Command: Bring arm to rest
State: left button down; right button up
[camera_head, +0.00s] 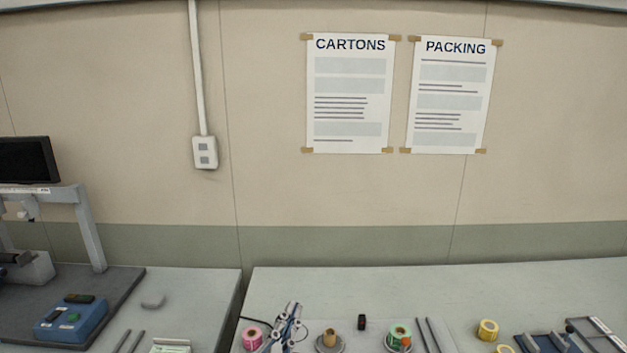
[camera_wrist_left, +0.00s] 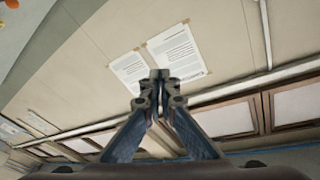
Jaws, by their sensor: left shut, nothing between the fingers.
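My left gripper (camera_head: 291,312) shows at the bottom of the head view, a little left of the middle, over the front table. It points upward there. In the left wrist view my left gripper (camera_wrist_left: 160,75) has its fingertips together with nothing between them. Behind it in that view are the wall and two white posters. My right gripper is in neither view.
The table (camera_head: 500,285) holds a pink roll (camera_head: 252,338), a green roll (camera_head: 399,334), a yellow roll (camera_head: 488,329) and a blue tray (camera_head: 548,341). A left bench carries a blue control box (camera_head: 71,319) and a monitor (camera_head: 24,160). The table's back strip is clear.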

pick_arm(q)
jog(key=s+a+f+n+g+y, duration=0.3)
jog(key=s+a+f+g, duration=0.15)
jog(key=a+f, duration=0.4)
jog(key=s+a+f+n+g+y, duration=0.25)
jog(key=s+a+f+g, duration=0.2)
jog(key=f, duration=0.65)
jog(key=s+a+f+g, duration=0.1)
jog(key=s+f+g, duration=0.15)
jog(key=s, duration=0.35)
jog(key=s+a+f+n+g, duration=0.1)
jog(key=s+f+g, duration=0.15)
jog(key=s, duration=0.35)
jog(key=s+a+f+g, duration=0.1)
jog(key=s+f, duration=0.3)
jog(key=s, duration=0.2)
jog(key=s+f+g+b, duration=0.1)
jog(key=s+f+b, duration=0.1)
jog(key=f, duration=1.4)
jog(key=s+f+g+b, duration=0.1)
jog(key=s+f, duration=0.1)
jog(key=f, duration=1.4)
jog(key=s+a+f+g+b, duration=0.1)
jog(key=s+a+f+b, duration=0.1)
jog(key=s+f, duration=1.4)
jog(key=shift+a, duration=0.7)
